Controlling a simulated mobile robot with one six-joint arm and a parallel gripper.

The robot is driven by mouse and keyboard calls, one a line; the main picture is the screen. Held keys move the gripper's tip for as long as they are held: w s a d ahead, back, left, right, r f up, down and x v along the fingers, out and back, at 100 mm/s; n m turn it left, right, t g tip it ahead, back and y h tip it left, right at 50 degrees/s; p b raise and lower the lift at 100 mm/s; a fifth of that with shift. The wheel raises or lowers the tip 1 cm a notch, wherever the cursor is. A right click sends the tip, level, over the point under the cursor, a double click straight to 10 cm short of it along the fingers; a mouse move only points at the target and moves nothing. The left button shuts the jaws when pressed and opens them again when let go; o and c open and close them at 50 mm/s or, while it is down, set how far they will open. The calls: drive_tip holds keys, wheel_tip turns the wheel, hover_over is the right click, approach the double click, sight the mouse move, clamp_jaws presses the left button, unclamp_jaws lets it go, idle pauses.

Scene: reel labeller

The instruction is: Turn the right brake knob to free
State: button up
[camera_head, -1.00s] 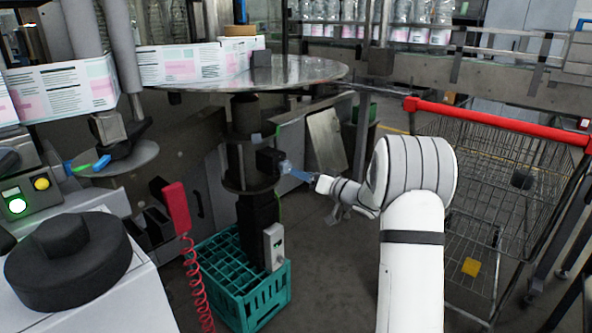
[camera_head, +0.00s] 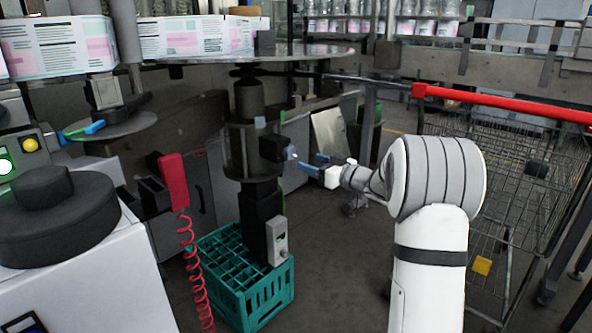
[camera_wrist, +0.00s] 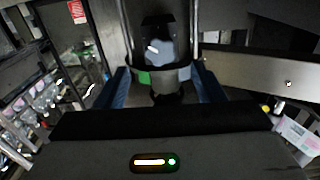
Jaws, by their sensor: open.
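The right brake knob (camera_head: 291,153) looks like a small pale-blue piece on a black block (camera_head: 272,148), on the dark column under the round table. In the wrist view, a pale blue-grey shape with a white mark (camera_wrist: 157,50), probably the knob, sits ahead between my fingers' lines. A green patch (camera_wrist: 143,78) and a grey-blue patch (camera_wrist: 182,73) show on the dark band below it. My gripper (camera_head: 309,164) has blue fingers and is open and empty, just right of the knob, seemingly apart from it. The knob's setting cannot be read.
A green crate (camera_head: 262,300) stands on the floor below the column. A red handset (camera_head: 173,182) with a coiled cord hangs at left. A wire cart (camera_head: 480,215) with a red handle stands at right. The round metal table (camera_head: 285,52) overhangs the column.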

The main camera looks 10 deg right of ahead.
sight(293, 155)
drive_tip(key=b+x, duration=0.2)
drive_tip(key=x, duration=0.5)
drive_tip(key=shift+w+a+r, duration=0.1)
drive_tip(key=shift+w+a, duration=0.1)
drive_tip(key=shift+w, duration=0.1)
drive_tip(key=c, duration=1)
drive_tip(key=shift+o, duration=0.2)
